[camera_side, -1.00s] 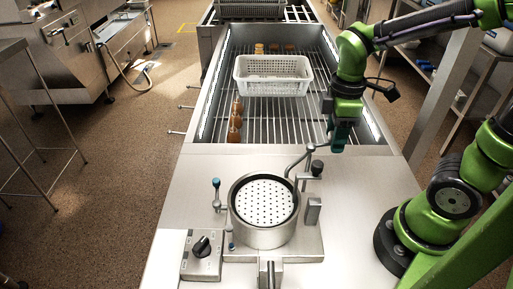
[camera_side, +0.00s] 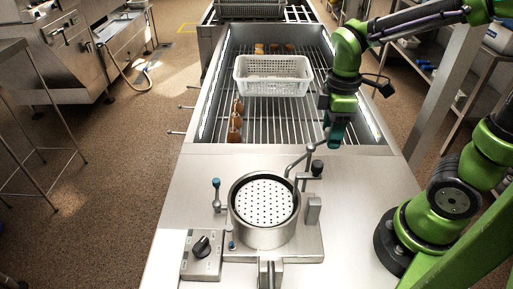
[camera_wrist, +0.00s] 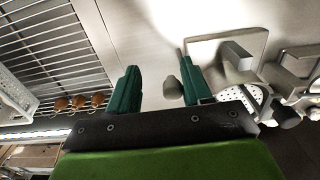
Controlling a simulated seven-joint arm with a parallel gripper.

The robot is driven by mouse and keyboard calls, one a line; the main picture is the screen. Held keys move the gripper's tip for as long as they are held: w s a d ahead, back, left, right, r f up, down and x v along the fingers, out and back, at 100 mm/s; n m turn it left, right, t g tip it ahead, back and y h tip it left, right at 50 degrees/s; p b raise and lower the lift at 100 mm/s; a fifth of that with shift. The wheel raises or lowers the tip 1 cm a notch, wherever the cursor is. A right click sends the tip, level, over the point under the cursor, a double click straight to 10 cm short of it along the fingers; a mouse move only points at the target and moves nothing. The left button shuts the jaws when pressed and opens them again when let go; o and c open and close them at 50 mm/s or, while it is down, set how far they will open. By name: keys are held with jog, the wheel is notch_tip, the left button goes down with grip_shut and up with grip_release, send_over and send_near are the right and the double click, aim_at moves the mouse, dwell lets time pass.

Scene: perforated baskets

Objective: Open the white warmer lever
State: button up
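The warmer (camera_side: 264,235) is a round steel pot with a white perforated plate, set in the counter front. A bent steel lever arm (camera_side: 297,160) rises at its right, beside a black knob (camera_side: 317,168). A blue-tipped lever (camera_side: 216,190) stands at its left. No lever looks clearly white. My gripper (camera_side: 333,143) is above and behind the black knob in the side view. In the wrist view my gripper (camera_wrist: 158,72) has its green fingers apart, with a dark knob (camera_wrist: 172,87) seen between them, nearer the right finger. Contact is not visible.
A white perforated basket (camera_side: 272,88) sits on the wire rack (camera_side: 280,125) behind the counter. Several orange-brown items (camera_side: 235,122) stand left on the rack; they also show in the wrist view (camera_wrist: 79,102). A dial box (camera_side: 201,254) is at front left.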

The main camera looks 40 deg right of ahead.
aim_at(328, 130)
notch_tip(328, 130, up, 7)
dwell(1.0)
jog(key=m+t, duration=0.1)
jog(key=m, duration=0.1)
jog(key=a+m, duration=0.1)
jog(key=m, duration=0.1)
jog(key=a+m+t+y, duration=0.1)
jog(key=m, duration=0.2)
jog(key=shift+f+t, duration=0.25)
jog(key=shift+t, duration=0.05)
jog(key=shift+s+a+r+m+t+y, duration=0.15)
jog(key=shift+s+a+r+m+t, duration=0.2)
jog(key=shift+m+t, duration=0.55)
jog(key=shift+s+a+r+m+t+y, duration=0.25)
jog(key=shift+s+r+m+t, duration=0.35)
jog(key=shift+m, duration=0.5)
jog(key=shift+s+a+r+m+t+y, duration=0.1)
jog(key=shift+s+a+r+m+t, duration=0.25)
jog(key=shift+m+t, duration=0.55)
